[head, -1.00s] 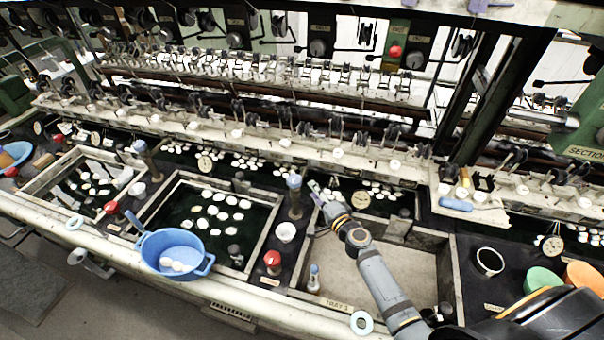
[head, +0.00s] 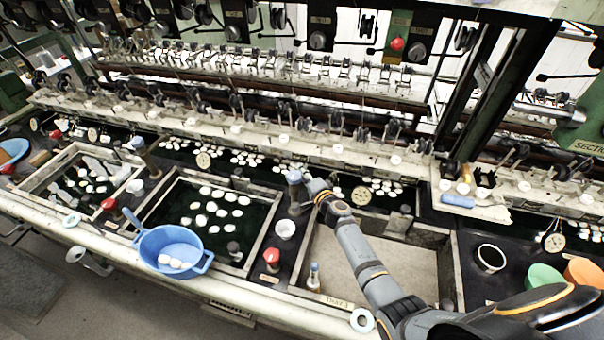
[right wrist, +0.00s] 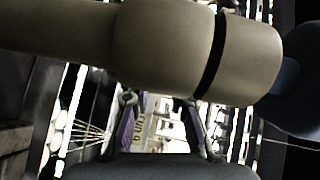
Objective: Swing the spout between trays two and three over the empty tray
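The spout post (head: 296,198) with a blue top stands on the dark strip between tray two and tray three. Tray two (head: 258,243) holds dark water with several white cocoons. Tray three (head: 430,234) is empty, with a bare beige floor. My right gripper (head: 308,185) is just right of the spout's blue top; contact is unclear in the head view. In the right wrist view, a large brownish pipe with a dark ring and blue end (right wrist: 205,50) crosses close to the camera. The fingers (right wrist: 158,112) are apart below it, partly hidden. My left gripper is out of view.
A blue pan (head: 172,245) with cocoons sits on the front edge before tray two. A red knob (head: 272,256), a white cup (head: 285,229) and a small blue-and-white bottle (head: 314,276) stand near tray three. Green (head: 544,277) and orange bowls are at right.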

